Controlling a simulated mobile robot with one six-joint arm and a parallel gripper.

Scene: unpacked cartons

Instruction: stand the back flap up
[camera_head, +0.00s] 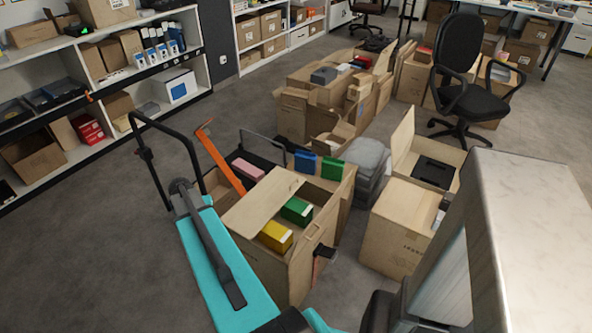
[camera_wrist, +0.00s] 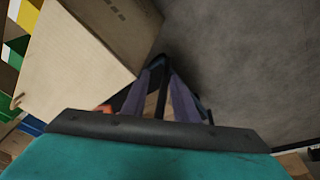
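An open carton (camera_head: 292,272) stands at the middle of the head view. A wide flap (camera_head: 262,203) lies tilted over its left part; I cannot tell for sure whether it is the back flap. A green box (camera_head: 297,209) and a yellow box (camera_head: 275,236) show in the opening. In the wrist view a large pale flap (camera_wrist: 70,65) fills the left side, with the carton wall (camera_wrist: 120,25) above it. My gripper (camera_wrist: 161,64) has its fingers beside the flap's right edge, over the floor. The fingers converge in this view; their gap is unclear, and no grip on the flap shows.
Blue boxes (camera_head: 305,163) stand behind the carton. An orange bar (camera_head: 222,158) leans at its back left. Another carton (camera_head: 398,228) stands close on the right, with a grey stack (camera_head: 366,168) beside it. Shelves (camera_head: 150,75) line the left wall; the floor (camera_head: 90,230) before them is clear.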

